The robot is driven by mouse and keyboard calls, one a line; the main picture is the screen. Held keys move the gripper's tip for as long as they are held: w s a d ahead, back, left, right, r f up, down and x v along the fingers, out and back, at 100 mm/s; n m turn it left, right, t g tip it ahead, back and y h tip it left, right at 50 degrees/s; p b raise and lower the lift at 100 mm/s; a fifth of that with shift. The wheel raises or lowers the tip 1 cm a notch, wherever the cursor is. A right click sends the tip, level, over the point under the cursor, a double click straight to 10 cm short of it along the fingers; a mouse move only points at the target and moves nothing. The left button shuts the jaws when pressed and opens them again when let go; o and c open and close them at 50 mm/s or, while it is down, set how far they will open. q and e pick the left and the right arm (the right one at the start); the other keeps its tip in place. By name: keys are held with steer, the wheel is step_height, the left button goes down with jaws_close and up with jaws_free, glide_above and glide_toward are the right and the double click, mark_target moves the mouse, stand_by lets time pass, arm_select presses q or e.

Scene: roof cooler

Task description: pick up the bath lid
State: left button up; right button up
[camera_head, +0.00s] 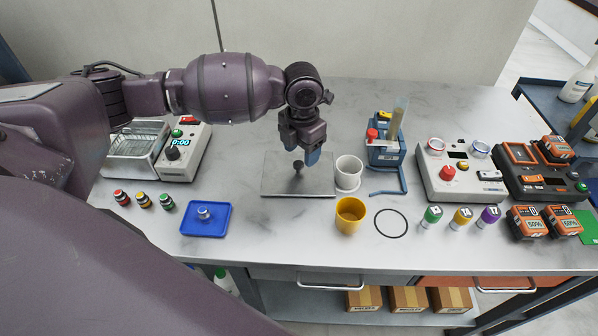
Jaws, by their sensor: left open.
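The bath lid (275,185) is a flat grey metal plate with a small dark knob (298,167) in its middle. It lies on the grey worktop near the centre of the head view. My left gripper (301,150) points down just above the knob, open and with blue fingertips. I cannot tell whether the fingers reach around the knob. The water bath (138,138), with a metal basin and a white control box (181,155) reading 0:00, stands at the left, partly behind my left arm. My right gripper is not in view.
A white cup (348,172) stands close to the lid's right edge, with a yellow cup (350,217) in front. A blue tray (206,218) lies front left, beside several small capped vials (144,201). A blue rack (386,153) and chargers (458,172) stand to the right.

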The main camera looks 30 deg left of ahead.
mark_target(299, 163)
arm_select(q)
steer(key=shift+s+a+f, duration=0.1)
steer(key=shift+s+f, duration=0.05)
steer(key=shift+f, duration=0.45)
steer(key=shift+a+f, duration=0.2)
steer(key=shift+f, duration=1.75)
jaws_close()
